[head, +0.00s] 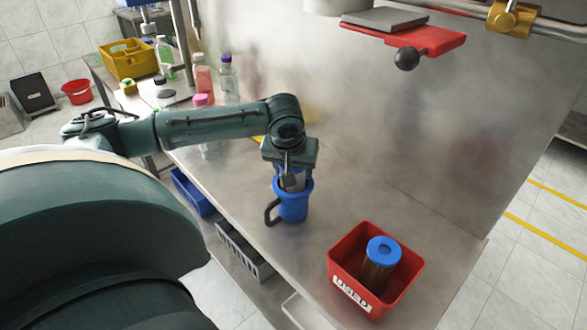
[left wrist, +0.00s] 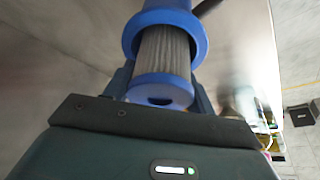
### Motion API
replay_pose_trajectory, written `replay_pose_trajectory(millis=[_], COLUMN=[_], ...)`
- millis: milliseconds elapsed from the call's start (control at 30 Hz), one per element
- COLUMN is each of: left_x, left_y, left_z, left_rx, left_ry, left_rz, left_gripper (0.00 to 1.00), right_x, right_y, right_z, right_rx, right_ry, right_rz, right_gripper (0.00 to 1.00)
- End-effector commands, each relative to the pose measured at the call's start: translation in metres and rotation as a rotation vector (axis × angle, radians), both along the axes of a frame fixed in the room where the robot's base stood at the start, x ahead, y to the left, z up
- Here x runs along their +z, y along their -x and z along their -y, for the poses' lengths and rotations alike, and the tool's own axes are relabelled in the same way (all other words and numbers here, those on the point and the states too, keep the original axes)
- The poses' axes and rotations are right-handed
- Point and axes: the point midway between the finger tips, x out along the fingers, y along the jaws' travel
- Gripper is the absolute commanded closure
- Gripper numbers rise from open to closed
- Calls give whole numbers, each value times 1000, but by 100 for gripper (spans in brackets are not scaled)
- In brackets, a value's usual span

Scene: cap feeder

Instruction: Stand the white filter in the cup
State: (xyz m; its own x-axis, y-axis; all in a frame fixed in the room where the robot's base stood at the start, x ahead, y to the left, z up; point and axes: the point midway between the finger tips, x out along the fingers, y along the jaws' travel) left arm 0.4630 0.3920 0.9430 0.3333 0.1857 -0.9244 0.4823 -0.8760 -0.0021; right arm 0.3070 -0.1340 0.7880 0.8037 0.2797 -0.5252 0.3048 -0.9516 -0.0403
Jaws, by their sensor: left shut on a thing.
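The blue cup (head: 294,207) stands upright on the steel bench, its dark handle to the left. My left gripper (head: 291,181) is right above its mouth, pointing down and shut on the white filter. In the left wrist view the white filter (left wrist: 164,52) shows pale pleats and a blue end cap between the fingers (left wrist: 163,92). Its far end goes in past the rim of the blue cup (left wrist: 130,38) and is hidden there. I cannot tell whether it touches the cup's bottom. My right gripper is not in view.
A red bin (head: 345,263) at the bench's front right holds a brown filter with a blue cap (head: 384,250). Several bottles (head: 228,80) stand at the back left. A red plate with a black knob (head: 406,60) hangs above. Bare bench lies between cup and bin.

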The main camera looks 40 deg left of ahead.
Motion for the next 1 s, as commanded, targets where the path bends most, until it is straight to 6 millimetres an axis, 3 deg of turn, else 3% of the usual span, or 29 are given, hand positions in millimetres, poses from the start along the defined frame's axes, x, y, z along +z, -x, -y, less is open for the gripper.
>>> replay_pose_trajectory(millis=[767, 800, 1000], left_x=[-20, -21, -22], left_y=[2, 2, 3], left_z=[1, 1, 2], left_rx=[-1, -2, -1], left_ry=[2, 3, 5], left_rz=[-7, -10, -12], left_gripper=[70, 43, 26], right_x=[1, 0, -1], right_y=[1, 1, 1], right_z=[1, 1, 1], right_rx=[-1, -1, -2], right_ry=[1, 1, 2], right_rz=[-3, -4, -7], right_gripper=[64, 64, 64])
